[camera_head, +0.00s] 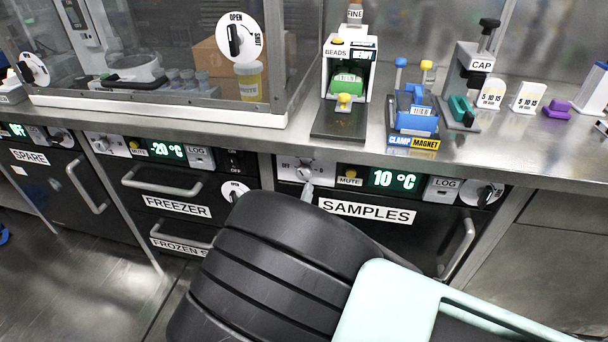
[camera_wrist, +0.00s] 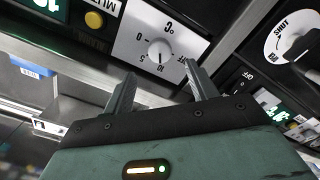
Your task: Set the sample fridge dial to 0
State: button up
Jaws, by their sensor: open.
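The sample fridge dial (camera_head: 305,172) is a pale round knob on a white plate at the left end of the SAMPLES panel. In the wrist view the dial (camera_wrist: 160,48) appears tilted, with marks including 0, 5 and 10 around it; its pointer seems to face the 10. The green display (camera_head: 394,179) reads 10 °C. My gripper (camera_wrist: 160,69) is open and empty, its two fingers spread either side of the dial in that view, with a gap seeming to remain before it. In the head view my arm hides most of the gripper; one fingertip shows just below the dial.
A yellow MUTE button (camera_head: 350,174) sits right of the dial, then a LOG switch (camera_head: 443,187) and a round black knob (camera_head: 482,194). The FREEZER panel (camera_head: 177,206) is to the left. The steel counter edge (camera_head: 400,160) overhangs the panel; several devices stand on it.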

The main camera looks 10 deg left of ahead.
aim_at(303, 176)
jog(key=w, duration=0.8)
jog(key=shift+d, duration=0.15)
jog(key=c, duration=1)
